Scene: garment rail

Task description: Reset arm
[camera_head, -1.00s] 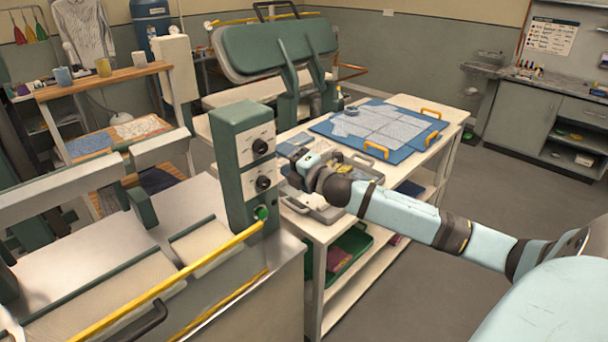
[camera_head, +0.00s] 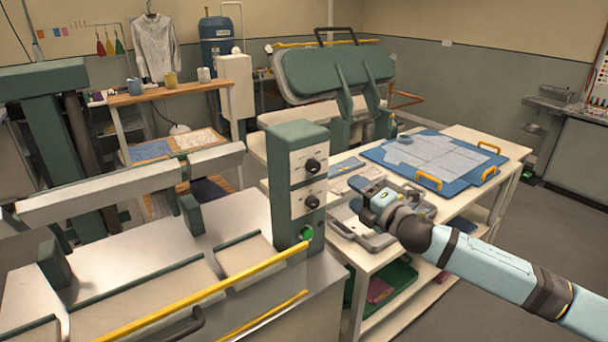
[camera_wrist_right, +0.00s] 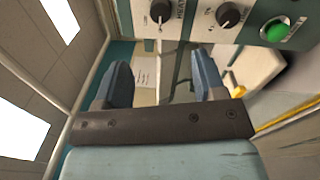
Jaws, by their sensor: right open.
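My right arm comes in from the right in the head view, and its gripper (camera_head: 368,192) is over the grey tray (camera_head: 345,222) on the white table. In the right wrist view the two blue fingers of the right gripper (camera_wrist_right: 163,85) stand apart with nothing between them. Beyond them is the control panel (camera_wrist_right: 220,15) with black knobs and a green button. The same panel (camera_head: 309,190) stands left of the gripper in the head view. My left gripper is not in view.
A green and grey press with a yellow bar (camera_head: 215,290) fills the left front. A blue board with yellow handles (camera_head: 432,160) lies on the white table (camera_head: 500,150). A second green press (camera_head: 335,70) stands behind. Open floor (camera_head: 570,220) is at the right.

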